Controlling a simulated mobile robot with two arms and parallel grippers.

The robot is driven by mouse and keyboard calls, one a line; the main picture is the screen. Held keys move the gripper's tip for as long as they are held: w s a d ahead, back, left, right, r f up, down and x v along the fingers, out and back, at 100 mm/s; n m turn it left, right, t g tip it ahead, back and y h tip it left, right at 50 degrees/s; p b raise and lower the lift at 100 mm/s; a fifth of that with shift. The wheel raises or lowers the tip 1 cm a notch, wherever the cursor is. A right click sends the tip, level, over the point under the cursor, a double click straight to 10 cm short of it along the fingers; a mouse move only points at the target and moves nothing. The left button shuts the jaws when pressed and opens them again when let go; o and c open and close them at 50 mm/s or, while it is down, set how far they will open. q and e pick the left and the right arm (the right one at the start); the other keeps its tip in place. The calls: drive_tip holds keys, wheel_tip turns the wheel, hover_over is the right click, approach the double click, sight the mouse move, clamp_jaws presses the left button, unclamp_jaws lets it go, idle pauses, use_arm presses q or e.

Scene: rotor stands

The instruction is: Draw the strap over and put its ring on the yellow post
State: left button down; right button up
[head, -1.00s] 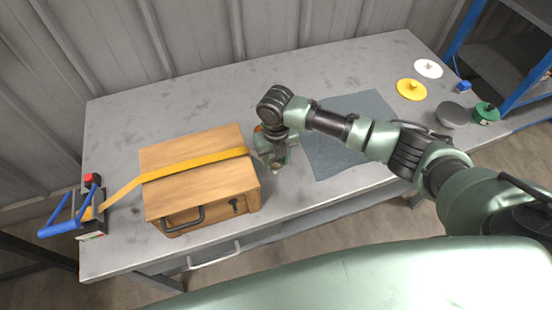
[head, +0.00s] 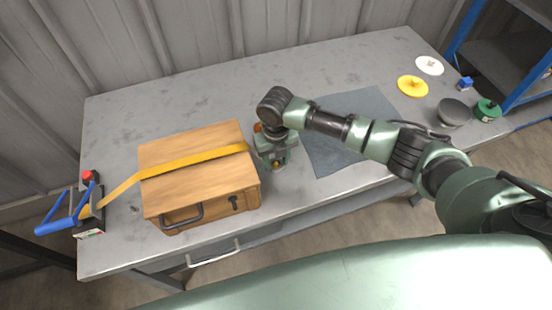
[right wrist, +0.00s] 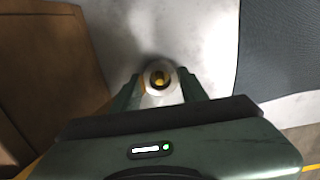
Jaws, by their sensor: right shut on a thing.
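The yellow strap (head: 195,160) runs from a ratchet with blue handles (head: 65,212) at the left, over a wooden box (head: 200,190), to my right gripper (head: 277,163). That gripper is beside the box's right side, low over the table, shut on the strap's ring. In the right wrist view the pale ring (right wrist: 147,82) sits between the fingertips. The yellow post's top (right wrist: 160,78) shows inside the ring's opening. I cannot tell whether the ring is around the post or just above it. The post's lower part is hidden. My left gripper is not in view.
A dark grey mat (head: 350,110) lies to the right of my right gripper. Yellow (head: 412,86) and white discs (head: 429,65), a grey round piece (head: 453,112) and a green one (head: 487,110) lie at the far right. The table's back is clear.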

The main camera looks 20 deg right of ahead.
drive_tip(key=shift+f, duration=0.15)
drive_tip(key=o, duration=1.8)
drive_tip(key=shift+r+p, duration=4.2)
drive_tip(key=shift+r, duration=0.35)
drive_tip(key=shift+s+f, duration=0.1)
